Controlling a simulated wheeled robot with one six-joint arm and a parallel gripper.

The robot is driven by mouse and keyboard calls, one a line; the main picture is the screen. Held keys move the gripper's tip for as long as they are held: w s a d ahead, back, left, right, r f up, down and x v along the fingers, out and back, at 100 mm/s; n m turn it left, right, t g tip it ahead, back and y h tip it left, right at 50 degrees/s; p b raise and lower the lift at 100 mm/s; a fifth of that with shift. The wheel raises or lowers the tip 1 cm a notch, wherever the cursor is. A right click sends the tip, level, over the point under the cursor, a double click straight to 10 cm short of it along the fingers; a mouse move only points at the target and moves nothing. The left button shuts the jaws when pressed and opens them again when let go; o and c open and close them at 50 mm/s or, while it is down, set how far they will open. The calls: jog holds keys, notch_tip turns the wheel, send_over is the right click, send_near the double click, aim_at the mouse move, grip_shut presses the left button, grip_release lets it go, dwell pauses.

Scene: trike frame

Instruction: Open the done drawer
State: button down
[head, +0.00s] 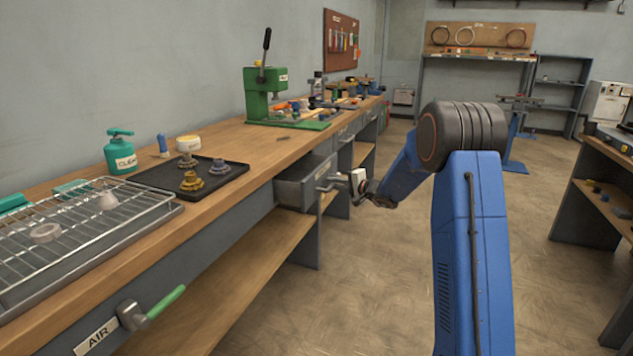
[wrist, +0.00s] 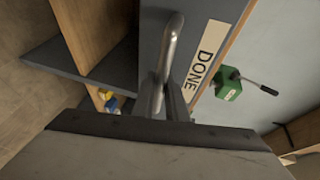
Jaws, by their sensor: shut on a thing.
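The done drawer (head: 301,187) is a grey drawer under the edge of the long workbench. It stands partly pulled out in the head view, and part of its inside shows. Its front carries a white label (wrist: 207,56) reading "DONE" in the wrist view. A metal bar handle (wrist: 173,45) is on the front beside the label. My gripper (wrist: 172,92) is shut on this handle. In the head view my gripper (head: 345,187) is at the drawer front, and its fingertips are small there.
The wooden bench top (head: 240,150) holds a black tray (head: 222,178), a wire rack (head: 75,235) and a green press (head: 262,85). A green-handled air valve (head: 140,312) juts from the bench front. Floor (head: 380,290) between the benches is clear.

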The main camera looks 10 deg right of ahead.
jog(key=s+d, duration=0.6)
jog(key=d, duration=0.3)
jog(key=shift+s, duration=0.4)
jog(key=shift+d, duration=0.15)
jog(key=c, duration=1.8)
grip_release()
jog(key=shift+o, duration=0.2)
jog(key=v, duration=1.7)
jog(key=shift+s+d+r, duration=0.1)
